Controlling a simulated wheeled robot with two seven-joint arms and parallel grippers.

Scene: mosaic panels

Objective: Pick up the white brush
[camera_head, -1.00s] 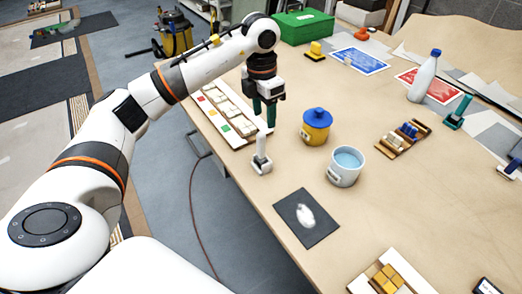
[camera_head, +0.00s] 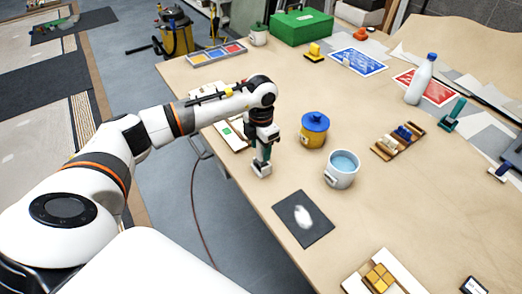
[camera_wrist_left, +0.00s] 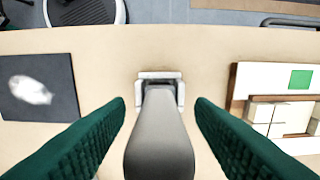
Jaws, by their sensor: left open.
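The white brush (camera_head: 261,170) stands upright on the table near its left edge; in the head view only its base shows clearly, below my gripper. In the left wrist view its pale handle (camera_wrist_left: 160,135) rises between the fingers, with the white base (camera_wrist_left: 160,76) beyond it. My left gripper (camera_head: 263,157) points down over the brush. Its green fingers (camera_wrist_left: 160,112) are open, one on each side of the handle, with gaps visible on both sides. The upper handle is hidden in the head view. My right gripper is not in view.
A yellow pot with blue lid (camera_head: 314,132) and a white mug of blue liquid (camera_head: 342,169) stand right of the brush. A dark sheet with a white smear (camera_head: 303,232) lies nearer. A tile board (camera_head: 232,136) lies behind my left gripper.

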